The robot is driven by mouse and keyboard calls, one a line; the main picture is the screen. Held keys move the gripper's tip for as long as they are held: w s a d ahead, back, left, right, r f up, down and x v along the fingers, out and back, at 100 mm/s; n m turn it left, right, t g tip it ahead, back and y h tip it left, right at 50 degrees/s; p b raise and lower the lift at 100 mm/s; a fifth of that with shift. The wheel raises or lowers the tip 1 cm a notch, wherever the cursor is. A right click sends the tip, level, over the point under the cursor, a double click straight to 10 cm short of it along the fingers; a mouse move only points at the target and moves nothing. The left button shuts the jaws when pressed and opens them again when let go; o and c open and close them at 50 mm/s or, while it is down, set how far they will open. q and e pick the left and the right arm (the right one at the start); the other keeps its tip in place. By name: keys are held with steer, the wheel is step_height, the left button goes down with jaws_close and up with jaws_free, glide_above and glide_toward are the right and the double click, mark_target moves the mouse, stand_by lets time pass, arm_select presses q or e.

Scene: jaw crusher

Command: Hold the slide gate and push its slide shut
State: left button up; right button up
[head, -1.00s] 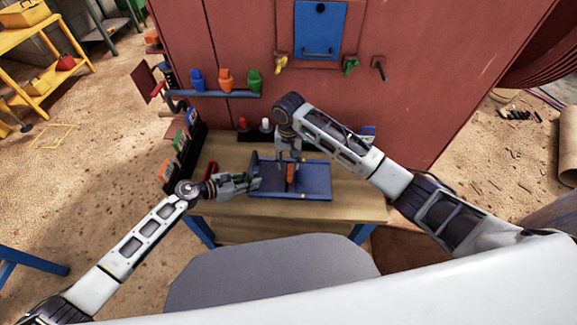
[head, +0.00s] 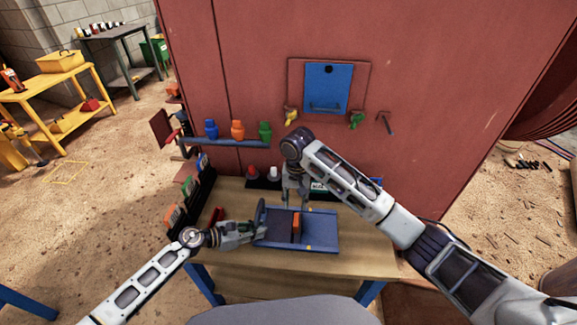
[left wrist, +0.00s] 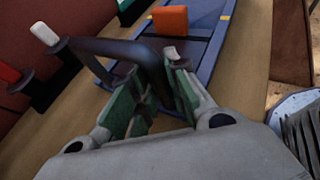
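The slide gate is a blue flat frame (head: 325,238) on the wooden table, with a dark upright loop handle (head: 261,212) at its left end. An orange tab (head: 297,224) stands up near its middle; it also shows in the left wrist view (left wrist: 170,19). My left gripper (head: 262,233) is at the loop handle. In the left wrist view its green-padded fingers (left wrist: 160,88) are apart, with the near part of the handle (left wrist: 152,66) between their tips. Contact is unclear. My right gripper (head: 296,207) points down just above the orange tab, fingers apart.
A dark rack (head: 190,195) of coloured items stands on the table left of the gate. Red and white knobs on a dark strip (head: 262,183) lie behind it. The red machine wall (head: 420,110) rises behind the table. Bare wood (head: 365,262) lies to the gate's right.

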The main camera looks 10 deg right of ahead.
arm_select(q)
steer(key=o, duration=0.4)
steer(key=shift+a, duration=0.1)
steer(key=v, duration=1.2)
stand_by(0.3)
steer(key=shift+a, duration=0.1)
stand_by(0.4)
